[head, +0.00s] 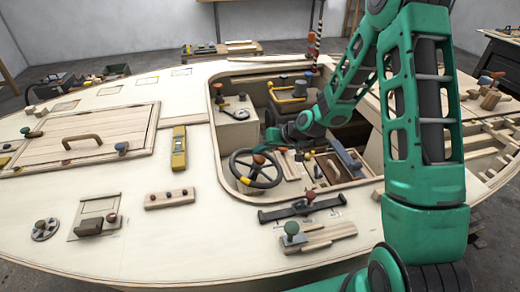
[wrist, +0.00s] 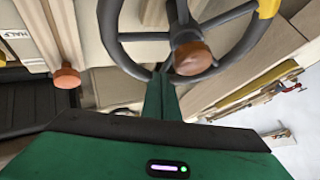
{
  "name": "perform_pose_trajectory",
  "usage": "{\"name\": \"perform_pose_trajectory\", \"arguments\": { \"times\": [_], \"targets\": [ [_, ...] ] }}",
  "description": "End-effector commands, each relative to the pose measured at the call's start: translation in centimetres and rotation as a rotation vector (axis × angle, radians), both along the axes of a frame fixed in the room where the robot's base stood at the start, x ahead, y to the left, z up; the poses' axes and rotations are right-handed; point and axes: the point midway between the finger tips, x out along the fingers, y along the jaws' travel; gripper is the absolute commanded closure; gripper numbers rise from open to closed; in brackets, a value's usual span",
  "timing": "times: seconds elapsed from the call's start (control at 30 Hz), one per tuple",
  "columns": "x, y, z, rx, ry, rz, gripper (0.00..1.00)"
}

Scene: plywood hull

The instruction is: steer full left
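The steering wheel (head: 270,181) is dark, with spokes, an orange-brown hub knob and a yellow mark on its rim. In the head view the mark is on the near side, slightly left. The wheel also fills the top of the wrist view (wrist: 128,57), with the yellow mark at the upper right. My gripper (head: 272,136) is just beyond the far rim. In the wrist view its slim green fingers (wrist: 160,76) look closed together, their tips overlapping the wheel's lower rim. I cannot tell whether they touch the rim, and I see nothing held between them.
The wheel sits in a recessed cockpit, beside a cabinet (head: 236,130) with a dial on top. An orange knob (wrist: 67,77) stands left of the fingers in the wrist view. A yellow level (head: 179,148) and a wooden peg strip (head: 169,198) lie on the deck left of the cockpit.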

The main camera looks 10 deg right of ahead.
Motion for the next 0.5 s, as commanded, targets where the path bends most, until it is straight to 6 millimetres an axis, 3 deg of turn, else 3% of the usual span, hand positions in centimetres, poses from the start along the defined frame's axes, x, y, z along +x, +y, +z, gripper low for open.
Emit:
{"name": "perform_pose_trajectory", "arguments": {
  "times": [0.17, 0.5],
  "targets": [
    [0.1, -2.6, 0.4, -0.001, -0.003, 0.001, 1.0],
    [-3.3, -5.6, 5.4, -0.001, -0.007, 0.004, 1.0]
  ]
}}
